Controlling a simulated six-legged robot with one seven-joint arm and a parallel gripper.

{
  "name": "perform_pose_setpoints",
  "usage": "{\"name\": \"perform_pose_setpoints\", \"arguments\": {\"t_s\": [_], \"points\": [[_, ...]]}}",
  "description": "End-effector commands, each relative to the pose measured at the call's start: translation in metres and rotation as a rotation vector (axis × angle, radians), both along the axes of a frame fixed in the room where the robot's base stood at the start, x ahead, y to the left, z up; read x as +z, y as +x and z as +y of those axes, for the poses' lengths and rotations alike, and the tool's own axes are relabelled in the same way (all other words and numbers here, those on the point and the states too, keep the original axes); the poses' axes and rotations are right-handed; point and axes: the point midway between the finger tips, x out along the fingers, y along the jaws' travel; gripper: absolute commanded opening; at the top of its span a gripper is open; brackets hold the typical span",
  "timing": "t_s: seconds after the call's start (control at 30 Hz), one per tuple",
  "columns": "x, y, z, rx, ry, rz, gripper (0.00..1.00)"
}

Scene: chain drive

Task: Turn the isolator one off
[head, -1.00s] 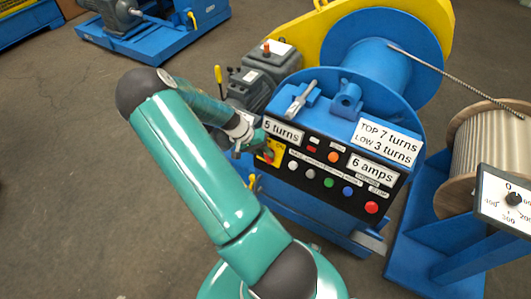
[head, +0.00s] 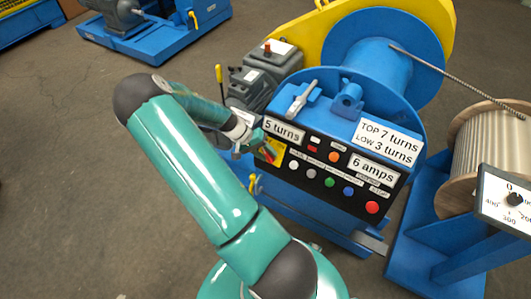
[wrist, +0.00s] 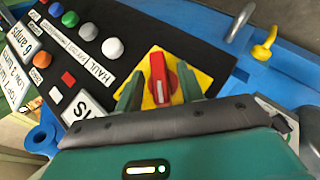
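The isolator is a red knob (wrist: 160,78) on a yellow plate (wrist: 205,78) at one end of a black control panel. In the head view the red knob (head: 269,153) shows at the panel's left end, partly covered by my gripper (head: 258,146). In the wrist view my gripper (wrist: 161,88) is open, with one green finger on each side of the knob. Small strips of yellow plate show between the knob and each finger, so I see no clear contact. The knob's lower end is close to the dark gripper body.
The black panel (head: 335,188) carries several coloured buttons and labels beside the isolator. A yellow lever (wrist: 263,50) and a grey metal loop (wrist: 240,22) stand near the plate. A blue cable drum (head: 380,70) rises behind the panel.

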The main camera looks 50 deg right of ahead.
Motion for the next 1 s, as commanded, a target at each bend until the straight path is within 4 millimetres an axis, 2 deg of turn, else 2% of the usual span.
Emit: {"name": "perform_pose_setpoints", "arguments": {"t_s": [0.27,0.7,0.83,1.0], "points": [[0.009,0.007,0.003,0.001,-0.002,-0.002,0.38],[0.079,0.059,0.032,0.004,-0.001,-0.004,0.38],[0.095,0.07,0.039,0.003,0.0,-0.003,0.38],[0.105,0.077,0.043,-0.001,-0.001,0.0,0.38]]}}
